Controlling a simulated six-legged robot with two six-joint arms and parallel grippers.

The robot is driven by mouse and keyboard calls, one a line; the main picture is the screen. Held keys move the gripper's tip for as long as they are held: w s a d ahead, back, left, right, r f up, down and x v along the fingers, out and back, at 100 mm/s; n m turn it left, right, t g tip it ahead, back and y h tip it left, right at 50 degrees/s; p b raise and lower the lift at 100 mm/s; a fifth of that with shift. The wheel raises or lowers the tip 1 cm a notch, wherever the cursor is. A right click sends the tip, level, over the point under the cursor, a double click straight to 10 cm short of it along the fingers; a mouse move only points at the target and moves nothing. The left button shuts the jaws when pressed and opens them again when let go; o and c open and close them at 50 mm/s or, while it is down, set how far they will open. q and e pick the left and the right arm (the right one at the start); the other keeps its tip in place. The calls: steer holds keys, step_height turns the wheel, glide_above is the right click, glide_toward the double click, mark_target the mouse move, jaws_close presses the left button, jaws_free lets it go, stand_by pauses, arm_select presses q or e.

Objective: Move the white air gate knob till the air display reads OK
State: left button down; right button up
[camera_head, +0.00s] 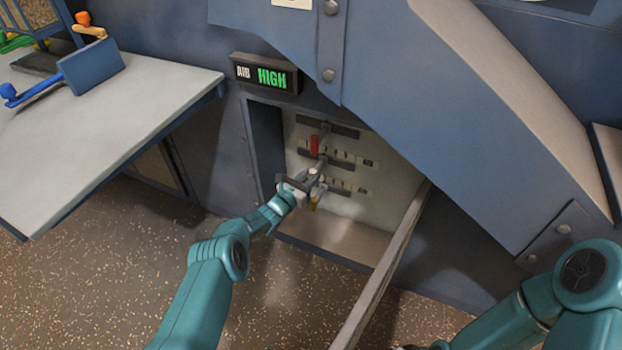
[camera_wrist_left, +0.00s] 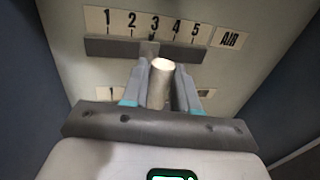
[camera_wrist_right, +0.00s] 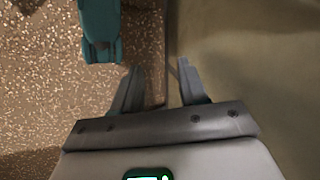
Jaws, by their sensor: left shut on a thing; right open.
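The air display (camera_head: 265,75) reads HIGH in green letters. The white air gate knob (camera_wrist_left: 161,83) stands between the fingers of my left gripper (camera_wrist_left: 161,92), which is shut on it. In the head view the left gripper (camera_head: 303,184) reaches into the recess and partly covers the white knob (camera_head: 315,173). In the left wrist view the knob's slot (camera_wrist_left: 110,47) lies below a 1 to 5 scale with an AIR label (camera_wrist_left: 230,40). The knob's stem meets the slot near the 3. My right gripper (camera_wrist_right: 160,90) is open and empty, away from the panel.
A red knob (camera_head: 314,145) sits above the white one, and a yellowish knob (camera_head: 315,199) below it, both close to the left gripper. The recess has side walls and a floor ledge (camera_head: 340,235). A grey-topped table (camera_head: 100,130) stands at the left.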

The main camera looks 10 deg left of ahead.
arm_select(q)
steer(key=a+b, duration=0.1)
steer(key=a, duration=0.1)
steer(key=shift+w+a+b, duration=0.35)
steer(key=shift+a+b, duration=0.05)
steer(key=c, duration=0.9)
jaws_free()
steer(key=shift+o, duration=0.2)
steer(key=p+v, duration=0.8)
steer(key=v, duration=0.8)
steer(key=shift+s, duration=0.2)
